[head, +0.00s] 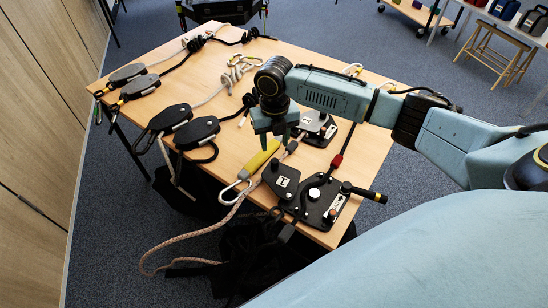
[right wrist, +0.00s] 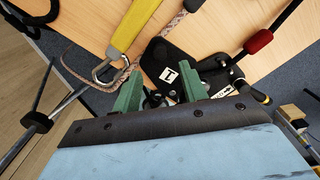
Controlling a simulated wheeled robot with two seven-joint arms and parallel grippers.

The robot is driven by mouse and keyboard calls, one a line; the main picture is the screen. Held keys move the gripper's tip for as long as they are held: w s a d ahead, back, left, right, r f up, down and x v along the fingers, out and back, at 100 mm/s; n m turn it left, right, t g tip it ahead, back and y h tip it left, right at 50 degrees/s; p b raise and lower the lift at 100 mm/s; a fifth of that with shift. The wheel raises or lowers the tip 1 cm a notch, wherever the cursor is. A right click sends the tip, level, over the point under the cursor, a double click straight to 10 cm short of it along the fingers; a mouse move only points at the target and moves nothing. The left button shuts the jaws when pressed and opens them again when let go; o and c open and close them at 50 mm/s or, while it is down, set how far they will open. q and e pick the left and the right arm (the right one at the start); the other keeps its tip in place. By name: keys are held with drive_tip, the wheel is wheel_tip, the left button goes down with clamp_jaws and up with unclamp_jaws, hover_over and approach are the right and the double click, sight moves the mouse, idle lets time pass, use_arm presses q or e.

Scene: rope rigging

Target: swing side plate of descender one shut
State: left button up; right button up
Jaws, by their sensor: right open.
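The near descender (head: 325,205), which I take as descender one, lies at the table's front edge. Its black body has a silver round part, a red spot and a black handle (head: 366,194). Its dark side plate (head: 280,180), with a white label, appears swung out to the left. The labelled plate also shows in the right wrist view (right wrist: 180,52), just beyond my fingers. My right gripper (head: 274,142) points down above the table, behind the plate; its green fingers (right wrist: 162,95) are apart with nothing visibly held. My left gripper is not in view.
A yellow tool (head: 260,158) with a steel carabiner (head: 235,192) lies left of the plate; a pinkish rope (head: 195,234) hangs off the front edge. A second descender (head: 318,128) sits behind. Black pulleys (head: 170,119) line the left edge.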

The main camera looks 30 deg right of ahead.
sight(274, 160)
wheel_tip(274, 160, down, 6)
drive_tip(key=shift+f+b, duration=0.1)
drive_tip(key=shift+b, duration=0.4)
drive_tip(key=shift+f, duration=0.5)
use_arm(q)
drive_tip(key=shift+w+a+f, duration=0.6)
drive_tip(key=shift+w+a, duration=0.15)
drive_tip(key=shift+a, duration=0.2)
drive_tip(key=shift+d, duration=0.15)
use_arm(e)
clamp_jaws()
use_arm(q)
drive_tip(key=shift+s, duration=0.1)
